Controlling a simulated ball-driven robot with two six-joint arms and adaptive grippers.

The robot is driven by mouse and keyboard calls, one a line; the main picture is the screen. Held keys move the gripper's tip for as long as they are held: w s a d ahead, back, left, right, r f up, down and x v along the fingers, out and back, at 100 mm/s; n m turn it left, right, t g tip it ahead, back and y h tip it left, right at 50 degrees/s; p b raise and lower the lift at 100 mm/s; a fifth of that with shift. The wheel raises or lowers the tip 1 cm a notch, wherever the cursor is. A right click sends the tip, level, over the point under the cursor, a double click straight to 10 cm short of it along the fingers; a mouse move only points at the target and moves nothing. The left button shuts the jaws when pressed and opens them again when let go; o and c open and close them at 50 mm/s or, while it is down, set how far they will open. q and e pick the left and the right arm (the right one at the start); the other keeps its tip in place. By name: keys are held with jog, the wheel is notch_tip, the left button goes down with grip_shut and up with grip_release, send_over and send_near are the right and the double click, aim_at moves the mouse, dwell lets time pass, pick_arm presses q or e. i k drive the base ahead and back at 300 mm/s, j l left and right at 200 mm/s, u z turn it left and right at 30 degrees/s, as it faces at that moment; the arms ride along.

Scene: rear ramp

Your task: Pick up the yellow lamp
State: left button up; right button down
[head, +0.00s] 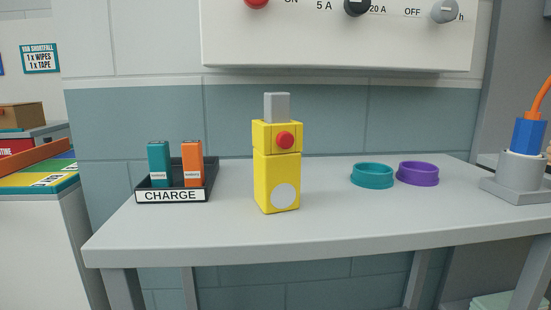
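The yellow lamp (268,178) stands upright near the middle of the grey table. It has a yellow boxy body, a red round button on its upper block, a pale grey disc low on its front, and a grey block on top. Nothing touches it. Neither of my grippers shows in the head view.
A dark tray (203,191) labelled CHARGE holds a teal block (158,164) and an orange block (192,163), left of the lamp. Right of it are a teal ring (372,176), a purple ring (418,173) and a grey holder (519,176) with a blue plug (528,136). A white panel (335,48) overhangs the back.

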aim_at(277, 170)
jog(key=k+j+z, duration=0.25)
jog(key=j+z, duration=0.2)
jog(key=k+j+z, duration=0.3)
jog(key=j+z, duration=0.2)
jog(key=k+j+z, duration=0.25)
jog(key=k+z, duration=0.2)
jog(key=i, duration=0.05)
